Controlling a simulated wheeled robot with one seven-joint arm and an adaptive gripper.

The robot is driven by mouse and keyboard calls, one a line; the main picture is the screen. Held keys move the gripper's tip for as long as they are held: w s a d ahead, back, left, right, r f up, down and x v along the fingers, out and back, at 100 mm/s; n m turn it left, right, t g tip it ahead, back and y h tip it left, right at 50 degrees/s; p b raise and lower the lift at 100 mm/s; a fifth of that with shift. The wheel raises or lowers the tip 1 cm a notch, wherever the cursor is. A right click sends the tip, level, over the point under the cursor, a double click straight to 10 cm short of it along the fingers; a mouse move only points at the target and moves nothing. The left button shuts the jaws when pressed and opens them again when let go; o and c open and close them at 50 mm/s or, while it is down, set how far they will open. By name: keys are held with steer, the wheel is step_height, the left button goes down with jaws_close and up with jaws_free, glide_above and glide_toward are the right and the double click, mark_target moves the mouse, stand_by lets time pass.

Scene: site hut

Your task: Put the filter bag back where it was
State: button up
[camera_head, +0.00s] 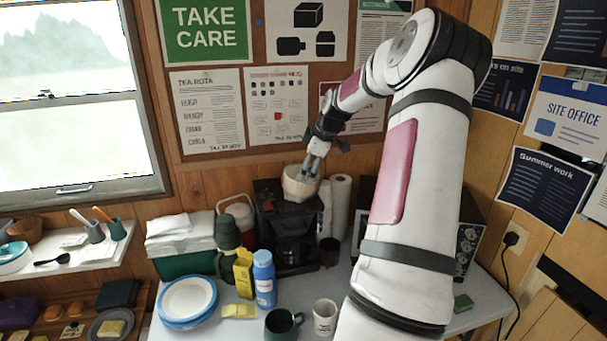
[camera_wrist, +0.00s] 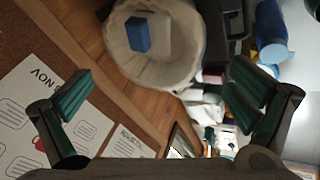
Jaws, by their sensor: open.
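A cream, fluted, bowl-shaped thing (camera_head: 298,190) stands on top of the black coffee machine (camera_head: 292,228); it looks like the filter bag, though I cannot be sure. In the wrist view its open mouth (camera_wrist: 125,62) faces me at the top, and a small blue block (camera_wrist: 138,34) is inside. My gripper (camera_head: 311,165) is at its upper rim in the head view. In the wrist view my gripper (camera_wrist: 160,95) is open, with nothing between its fingers. Its fingertips appear apart from the cream thing, but the depth gap is hard to tell.
A pinboard (camera_head: 245,160) is close behind my gripper. White rolls (camera_head: 341,200) stand right of the machine. A blue bottle (camera_head: 264,278), a dark green flask (camera_head: 229,245), stacked plates (camera_head: 188,300) and mugs (camera_head: 325,317) crowd the counter in front.

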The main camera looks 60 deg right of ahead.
steer(key=a+r+g, duration=0.1)
steer(key=a+r, duration=0.3)
steer(key=a, duration=0.6)
steer(key=a+r+m, duration=0.1)
steer(key=a+r, duration=0.2)
steer(key=a, duration=0.8)
steer(key=a+r+g, duration=0.1)
steer(key=a+r, duration=0.3)
steer(key=a, duration=0.6)
steer(key=s+a+r+m+t+y, duration=0.1)
steer(key=s+a+m, duration=0.3)
steer(key=s+a, duration=1.4)
steer(key=shift+s+a+m+t+y, duration=0.3)
steer(key=shift+s+a+t+y, duration=0.15)
steer(key=shift+a, duration=0.8)
steer(key=shift+w+f+b, duration=0.7)
steer(key=shift+w+f, duration=0.05)
steer(key=shift+w, duration=0.1)
